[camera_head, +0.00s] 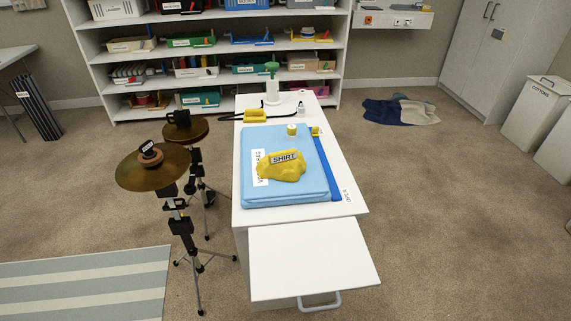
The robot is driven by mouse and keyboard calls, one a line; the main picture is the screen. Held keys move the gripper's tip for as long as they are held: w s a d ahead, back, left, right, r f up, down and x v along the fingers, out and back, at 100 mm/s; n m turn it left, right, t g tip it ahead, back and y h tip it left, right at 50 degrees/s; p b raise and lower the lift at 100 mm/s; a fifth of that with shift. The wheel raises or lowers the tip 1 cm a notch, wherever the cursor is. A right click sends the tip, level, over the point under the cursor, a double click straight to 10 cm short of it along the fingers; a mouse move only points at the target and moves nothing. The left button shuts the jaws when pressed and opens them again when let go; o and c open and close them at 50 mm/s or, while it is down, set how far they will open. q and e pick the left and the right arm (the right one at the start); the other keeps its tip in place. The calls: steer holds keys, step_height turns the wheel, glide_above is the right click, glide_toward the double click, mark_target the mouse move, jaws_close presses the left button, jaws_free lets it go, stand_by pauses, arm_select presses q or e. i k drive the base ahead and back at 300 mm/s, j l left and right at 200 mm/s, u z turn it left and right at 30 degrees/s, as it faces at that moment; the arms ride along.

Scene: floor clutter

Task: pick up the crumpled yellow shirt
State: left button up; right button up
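The crumpled yellow shirt (284,173) lies in a lump on a light blue folded item or pad (307,192) on the white bench (348,205). A label reading "SHIRT" sits on its top. A white label on the blue pad is partly covered by the shirt. Neither of my grippers shows in the head view.
A yellow object (256,116), a small yellow-topped roll (292,130) and a white and green bottle (271,85) stand behind the shirt. A white drawer or shelf (312,262) with a grey handle juts out in front. Cymbals on stands (153,170) stand left.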

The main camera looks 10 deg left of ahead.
mark_target(287, 165)
steer(key=i+j, duration=0.2)
steer(key=j, duration=0.15)
steer(key=i+j, duration=0.15)
steer(key=j, duration=0.25)
steer(key=i+j, duration=0.2)
steer(key=j, duration=0.15)
steer(key=i+j+z, duration=0.1)
steer(key=j, duration=0.25)
steer(key=i, duration=0.1)
